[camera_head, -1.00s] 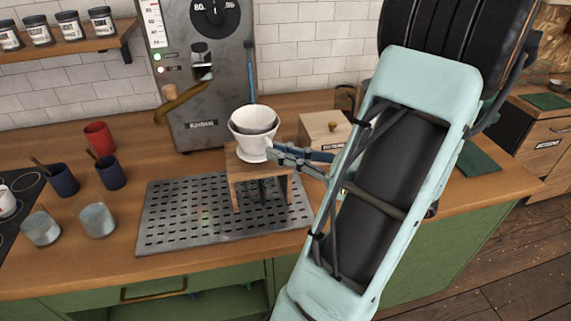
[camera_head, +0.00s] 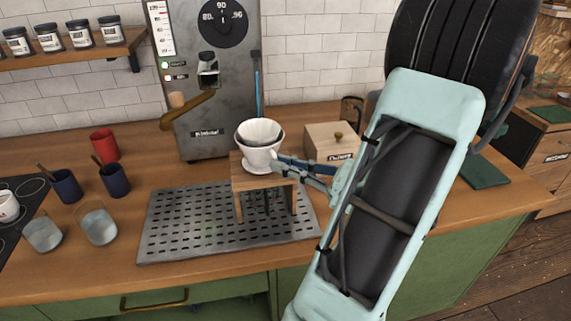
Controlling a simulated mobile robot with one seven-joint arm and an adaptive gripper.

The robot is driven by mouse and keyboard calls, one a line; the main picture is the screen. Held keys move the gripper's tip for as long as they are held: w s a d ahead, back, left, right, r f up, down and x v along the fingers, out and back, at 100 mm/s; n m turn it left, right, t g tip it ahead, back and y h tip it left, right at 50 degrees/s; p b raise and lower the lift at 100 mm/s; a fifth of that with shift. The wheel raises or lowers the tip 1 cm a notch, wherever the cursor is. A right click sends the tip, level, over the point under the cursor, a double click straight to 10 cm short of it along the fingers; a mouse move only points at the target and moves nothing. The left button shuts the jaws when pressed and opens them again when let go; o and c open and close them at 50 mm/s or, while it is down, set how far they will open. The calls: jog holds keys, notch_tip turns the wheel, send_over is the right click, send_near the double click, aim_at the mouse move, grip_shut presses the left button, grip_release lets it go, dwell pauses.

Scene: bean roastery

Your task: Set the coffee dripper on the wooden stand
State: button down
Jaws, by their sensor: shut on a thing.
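The white coffee dripper (camera_head: 262,154) is upright at the top of the wooden stand (camera_head: 249,183), over its left-middle part. Its base appears to meet the stand's top, though I cannot tell whether its full weight rests there. My gripper (camera_head: 277,164) reaches in from the right and is shut on the dripper's right side, near its handle. The fingertips are partly hidden against the dripper. The stand is a small wooden table with a dark piece beneath its top, standing on the perforated metal tray (camera_head: 180,226).
A grey machine (camera_head: 208,110) with a wooden-handled lever stands behind. A wooden box (camera_head: 328,138) is behind my gripper. Glass cups (camera_head: 99,226), dark blue cups (camera_head: 115,180) and a red cup (camera_head: 103,145) stand to the left. The tray's left part is clear.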

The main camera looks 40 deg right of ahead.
jog(key=shift+f, duration=0.45)
jog(key=c, duration=2)
grip_release()
jog(key=v, duration=1.2)
